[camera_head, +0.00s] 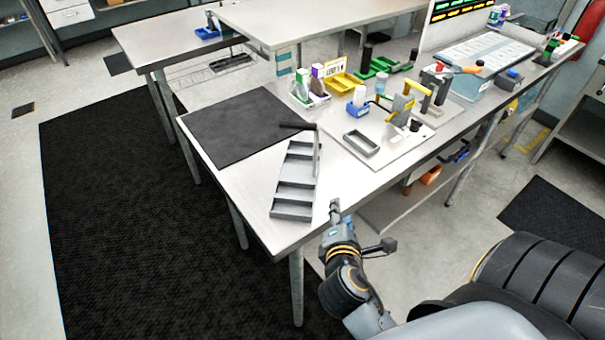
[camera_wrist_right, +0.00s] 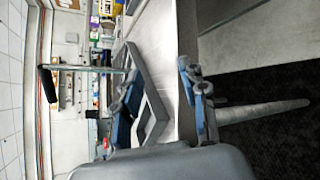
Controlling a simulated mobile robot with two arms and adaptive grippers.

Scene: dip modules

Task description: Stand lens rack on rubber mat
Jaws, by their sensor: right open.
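The lens rack (camera_head: 295,180) is a grey, long, open-sectioned rack with an upright post and a black handle (camera_head: 297,125). It rests on the bare metal tabletop, at the front edge of the rubber mat (camera_head: 235,128), a flat black sheet. The handle overlaps the mat in the head view. My right gripper (camera_head: 340,212) is open at the table's front edge, just right of the rack's near end. The right wrist view shows the rack (camera_wrist_right: 150,105) beyond and partly behind the blue-padded fingers; I cannot tell if they touch. My left gripper is out of view.
A white board (camera_head: 385,150) with a small grey tray (camera_head: 361,144) lies right of the rack. Bottles (camera_head: 303,85) and a yellow bin (camera_head: 343,83) stand behind it. The mat's top is clear. The table edge (camera_head: 262,246) is close to the rack.

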